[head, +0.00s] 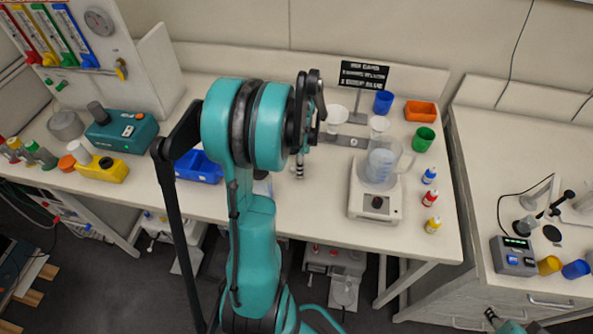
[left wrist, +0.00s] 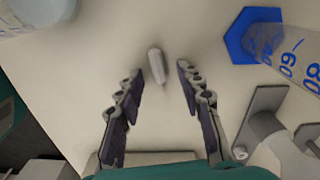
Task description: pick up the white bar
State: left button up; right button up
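The white bar (left wrist: 156,62) is a small, short rod lying on the pale table top, in the left wrist view. It lies ahead of and between the spread fingers of my left gripper (left wrist: 157,82). The fingers stand apart on either side of it, and neither touches it. In the head view my left gripper (head: 299,166) is over the table, largely hidden behind my teal arm. I cannot make out the bar there.
A clear graduated cylinder with a blue base (left wrist: 240,38) lies right of the bar, with a grey stand (left wrist: 262,110) nearer. A white hotplate (head: 373,204) with a beaker (head: 381,165) is to the right. A blue tray (head: 198,168) is left.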

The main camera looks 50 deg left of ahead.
pick_arm(q)
jog(key=shift+r, duration=0.1)
grip_shut()
jog(key=shift+r+p, duration=0.3)
jog(key=shift+r, duration=0.35)
notch_tip(320, 180, up, 3)
jog(key=shift+r+p, duration=0.1)
jog(key=shift+p, duration=0.5)
jog(key=w+d+r+p, duration=0.2)
jog(key=d+r, duration=0.4)
jog(key=d, duration=0.5)
jog(key=shift+w+r, duration=0.25)
jog(key=shift+w, duration=0.55)
jog(key=shift+d, duration=0.1)
